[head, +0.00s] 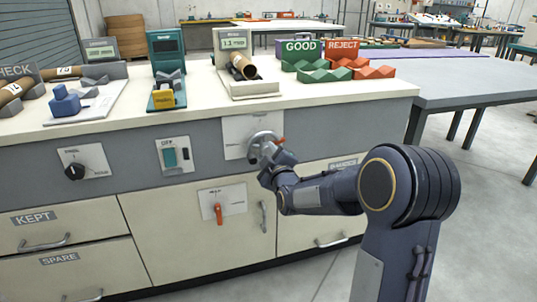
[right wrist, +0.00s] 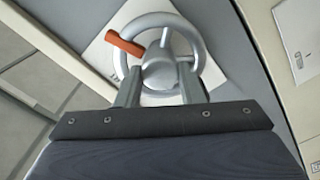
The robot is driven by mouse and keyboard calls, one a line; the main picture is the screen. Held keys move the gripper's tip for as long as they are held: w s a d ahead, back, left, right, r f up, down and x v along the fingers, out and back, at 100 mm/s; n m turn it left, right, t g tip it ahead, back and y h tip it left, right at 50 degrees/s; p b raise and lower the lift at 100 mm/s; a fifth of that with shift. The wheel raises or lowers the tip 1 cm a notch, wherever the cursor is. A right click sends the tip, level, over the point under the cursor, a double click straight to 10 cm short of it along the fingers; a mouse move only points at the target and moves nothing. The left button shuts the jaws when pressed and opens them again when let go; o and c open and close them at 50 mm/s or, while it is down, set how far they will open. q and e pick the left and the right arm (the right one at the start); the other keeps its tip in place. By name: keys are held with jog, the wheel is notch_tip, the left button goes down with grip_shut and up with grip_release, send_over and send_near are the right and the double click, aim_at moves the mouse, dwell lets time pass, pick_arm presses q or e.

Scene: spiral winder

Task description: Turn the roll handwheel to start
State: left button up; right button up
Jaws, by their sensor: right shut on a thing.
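The roll handwheel (head: 259,140) is a grey wheel with an orange handle, on a pale square plate on the front of the bench. In the right wrist view the handwheel (right wrist: 187,32) fills the top middle, with its orange handle (right wrist: 125,46) at upper left. My right gripper (head: 270,152) is at the wheel. Its fingers (right wrist: 160,80) stand either side of the round hub and are shut on the handwheel; the exact contact is partly hidden. My left gripper is not in view.
Above the wheel, a brown roll (head: 243,66) sits in a stand on the bench top (head: 205,105). An on/off switch panel (head: 174,156) and a black knob (head: 75,171) are to the left. An orange lever (head: 219,214) is below. Floor at right is open.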

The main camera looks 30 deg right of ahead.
jog(key=n, duration=0.3)
jog(key=shift+f+n+p, duration=0.1)
jog(key=shift+n+p, duration=0.2)
jog(key=shift+n, duration=0.1)
jog(key=n, duration=0.3)
jog(key=shift+n+p, duration=0.3)
jog(key=shift+p, duration=0.1)
jog(key=n, duration=0.3)
jog(key=shift+n+p, duration=0.3)
jog(key=shift+p, duration=0.1)
jog(key=shift+n+p, duration=0.35)
jog(key=shift+n, duration=1.25)
jog(key=o, duration=1)
